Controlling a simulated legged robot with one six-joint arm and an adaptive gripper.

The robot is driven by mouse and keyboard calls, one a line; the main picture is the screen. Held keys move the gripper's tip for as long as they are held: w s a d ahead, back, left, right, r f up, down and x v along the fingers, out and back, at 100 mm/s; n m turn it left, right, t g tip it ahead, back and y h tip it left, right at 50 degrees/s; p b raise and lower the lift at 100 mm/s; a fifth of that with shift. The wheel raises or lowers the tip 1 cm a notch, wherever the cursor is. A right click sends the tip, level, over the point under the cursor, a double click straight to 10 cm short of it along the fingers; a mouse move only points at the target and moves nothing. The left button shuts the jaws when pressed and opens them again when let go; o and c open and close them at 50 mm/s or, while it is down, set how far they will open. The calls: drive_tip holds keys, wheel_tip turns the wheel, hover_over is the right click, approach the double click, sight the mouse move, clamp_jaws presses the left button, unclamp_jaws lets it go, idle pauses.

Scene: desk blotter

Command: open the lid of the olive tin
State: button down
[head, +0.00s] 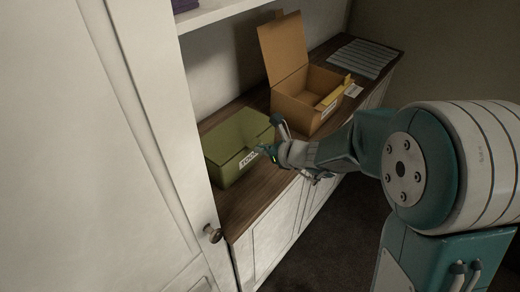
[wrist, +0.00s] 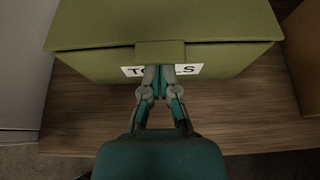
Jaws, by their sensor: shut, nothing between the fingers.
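The olive tin (head: 228,165) stands on the wooden top at the left in the head view, with its lid down. A white label (head: 247,158) is on its front. In the wrist view the olive tin (wrist: 100,64) fills the upper middle, and a tab (wrist: 160,51) hangs from the lid's front edge over the label (wrist: 188,70). My gripper (wrist: 160,72) is shut and empty, its fingertips just below the tab and in front of the label. I cannot tell whether they touch the tin. In the head view my gripper (head: 268,154) is at the tin's front right.
An open orange-brown box (head: 297,103) with its lid raised stands to the right on the wooden top (head: 238,205). A grey striped mat (head: 364,58) lies beyond it. A white cabinet panel (head: 130,120) with a knob (head: 213,233) closes off the left side.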

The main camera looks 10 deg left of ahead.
drive_tip(key=shift+w+a+r+g+h, duration=0.15)
drive_tip(key=shift+r+g+h, duration=0.35)
drive_tip(key=shift+r+h, duration=0.75)
drive_tip(key=shift+g+h, duration=0.7)
drive_tip(key=shift+h, duration=0.25)
drive_tip(key=r, duration=0.3)
drive_tip(key=a+r, duration=0.1)
drive_tip(key=shift+w+r, duration=0.15)
drive_tip(key=shift+w, duration=0.15)
drive_tip(key=shift+w+a+r, duration=0.2)
drive_tip(key=shift+a+r, duration=0.25)
drive_tip(key=shift+r, duration=0.3)
wheel_tip(320, 180, up, 5)
hover_over(239, 135)
drive_tip(key=w+a+r, duration=0.2)
drive_tip(key=w+a, duration=0.1)
drive_tip(key=a, duration=0.3)
drive_tip(key=shift+w, duration=0.3)
drive_tip(key=shift+a, duration=0.25)
drive_tip(key=shift+d+r, duration=0.1)
